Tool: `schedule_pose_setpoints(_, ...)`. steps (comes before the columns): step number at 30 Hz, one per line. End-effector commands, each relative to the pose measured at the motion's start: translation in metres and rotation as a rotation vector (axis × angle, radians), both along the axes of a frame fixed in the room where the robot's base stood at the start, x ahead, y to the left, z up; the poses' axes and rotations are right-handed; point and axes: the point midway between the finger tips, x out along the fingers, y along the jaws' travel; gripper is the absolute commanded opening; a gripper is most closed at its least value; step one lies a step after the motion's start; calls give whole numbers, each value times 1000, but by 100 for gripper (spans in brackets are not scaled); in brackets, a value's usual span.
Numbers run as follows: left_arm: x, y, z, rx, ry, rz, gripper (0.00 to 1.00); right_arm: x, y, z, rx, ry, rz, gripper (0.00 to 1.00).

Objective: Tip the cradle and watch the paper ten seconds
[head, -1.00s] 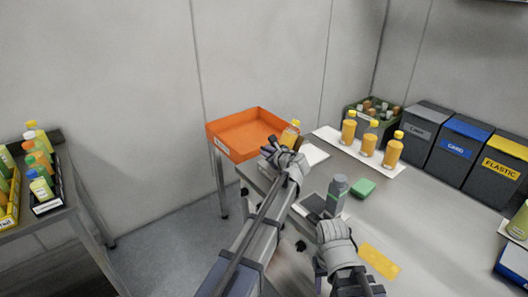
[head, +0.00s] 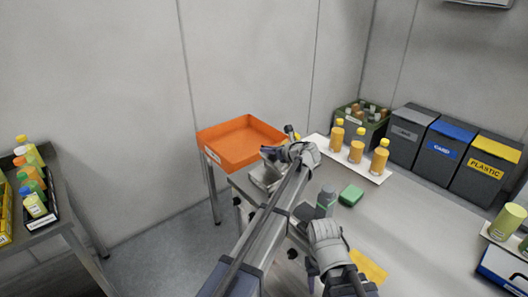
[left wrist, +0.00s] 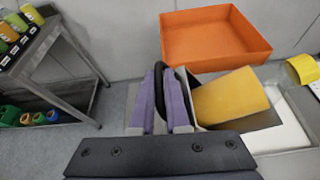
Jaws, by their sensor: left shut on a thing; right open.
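My left gripper (head: 268,154) is shut on the dark handle of the grey metal cradle (head: 262,178), over the table's left end. In the left wrist view its purple fingers (left wrist: 166,80) pinch that handle. A bottle of orange-yellow liquid (left wrist: 232,97) lies tipped in the cradle, its yellow cap (left wrist: 302,69) pointing right. In the head view the bottle is mostly hidden behind my left gripper. White paper (left wrist: 283,128) shows below the bottle, partly covered; I see no clear mark on it. My right gripper (head: 311,272) is open and low near the table's front edge, its fingers poorly visible.
An orange tray (head: 225,158) stands beyond the table's left end. Several filled bottles stand on a white strip (head: 376,176). A green block (head: 351,195), a grey bottle (head: 326,198) and a yellow card (head: 368,267) are near my right arm. Bins (head: 440,150) line the back right.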

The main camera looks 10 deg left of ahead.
Motion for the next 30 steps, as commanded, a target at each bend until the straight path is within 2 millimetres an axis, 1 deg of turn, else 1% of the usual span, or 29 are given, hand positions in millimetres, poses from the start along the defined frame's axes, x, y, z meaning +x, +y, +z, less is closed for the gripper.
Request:
schedule_pose_setpoints(1, 6, -1, 2, 15, 17, 3, 0, 0, 0, 2, 0, 0, 0, 50)
schedule_pose_setpoints(3, 9, -4, 3, 36, 45, 2, 0, 0, 0, 3, 0, 0, 0, 50)
schedule_pose_setpoints(14, 24, -16, 8, 132, 171, 5, 0, 0, 0, 5, 0, 0, 0, 50)
schedule_pose_setpoints(30, 36, -24, 9, 131, 166, 3, 0, 0, 0, 6, 0, 0, 0, 50)
